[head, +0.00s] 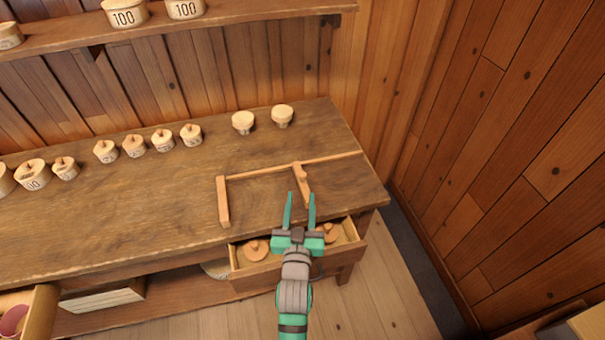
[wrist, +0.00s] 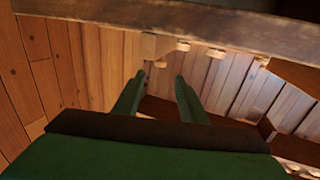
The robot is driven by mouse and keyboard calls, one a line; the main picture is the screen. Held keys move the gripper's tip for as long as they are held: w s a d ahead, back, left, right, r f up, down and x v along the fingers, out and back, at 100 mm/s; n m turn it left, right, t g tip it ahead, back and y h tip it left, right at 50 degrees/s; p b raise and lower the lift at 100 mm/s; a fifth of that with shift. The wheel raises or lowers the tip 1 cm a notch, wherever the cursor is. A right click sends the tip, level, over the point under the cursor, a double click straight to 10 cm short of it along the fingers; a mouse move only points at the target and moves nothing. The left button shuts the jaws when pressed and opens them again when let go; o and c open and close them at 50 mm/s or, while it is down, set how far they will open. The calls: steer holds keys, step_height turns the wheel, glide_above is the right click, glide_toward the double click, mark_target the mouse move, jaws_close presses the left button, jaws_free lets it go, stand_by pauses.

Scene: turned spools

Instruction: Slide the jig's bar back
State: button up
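The jig (head: 262,171) lies on the bench top: a thin light-wood rail with a block (head: 223,202) at its left end. Its bar (head: 301,182) crosses the rail right of the middle and points towards the bench's front edge. In the wrist view the open fingers (wrist: 158,92) show before plank walls and a dark wooden edge; I cannot make out the bar there for certain.
An open drawer (head: 258,277) with several spools lies under my gripper. Two pale knobs (head: 243,122) stand behind the jig, and several lidded spools (head: 134,146) stand at the left. A shelf (head: 220,25) hangs above. The bench right of the bar is clear.

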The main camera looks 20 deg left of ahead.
mark_target(302, 178)
steer(key=x, duration=1)
steer(key=shift+w+a, duration=0.1)
steer(key=shift+w, duration=0.15)
jaws_close()
